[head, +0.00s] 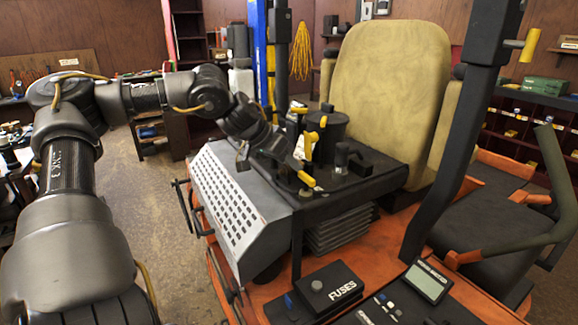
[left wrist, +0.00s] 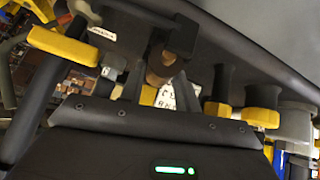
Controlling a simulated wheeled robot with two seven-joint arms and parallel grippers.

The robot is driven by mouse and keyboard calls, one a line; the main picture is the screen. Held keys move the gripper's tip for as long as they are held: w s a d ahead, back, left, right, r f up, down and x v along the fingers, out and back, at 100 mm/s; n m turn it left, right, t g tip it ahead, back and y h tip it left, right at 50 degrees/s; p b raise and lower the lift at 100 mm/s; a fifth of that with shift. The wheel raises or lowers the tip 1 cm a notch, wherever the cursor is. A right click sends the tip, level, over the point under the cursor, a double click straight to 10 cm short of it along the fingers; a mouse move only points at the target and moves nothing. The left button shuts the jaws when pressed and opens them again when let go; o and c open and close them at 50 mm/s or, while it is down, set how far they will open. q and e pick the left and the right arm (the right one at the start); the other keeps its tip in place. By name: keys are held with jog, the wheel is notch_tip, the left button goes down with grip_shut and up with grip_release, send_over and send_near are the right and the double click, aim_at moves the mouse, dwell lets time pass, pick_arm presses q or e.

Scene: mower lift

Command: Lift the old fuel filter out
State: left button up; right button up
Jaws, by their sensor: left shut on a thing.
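My left gripper (head: 284,148) reaches over the black engine deck of the mower (head: 350,195). In the left wrist view its fingers (left wrist: 162,92) are shut on a small part with a white printed label, which I take for the old fuel filter (left wrist: 168,98). In the head view a pale patch of this filter (head: 299,149) shows just beside the fingers. Most of it is hidden by the gripper and nearby parts, and I cannot tell whether it is clear of its seat. My right gripper is not in view.
Yellow-handled levers (head: 306,179) and a black canister (head: 327,128) stand close around the gripper. A black fitting with a brown end (left wrist: 172,58) is just beyond the fingers. The tan seat (head: 390,85) rises behind, and a black post (head: 450,150) stands at right.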

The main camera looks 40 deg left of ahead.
pick_arm(q)
jog(key=shift+r, duration=0.35)
jog(key=s+d+r+b, duration=0.7)
jog(key=s+r+b, duration=0.2)
jog(key=s+r, duration=0.3)
jog(key=shift+d+b, duration=0.35)
jog(key=shift+d, duration=0.05)
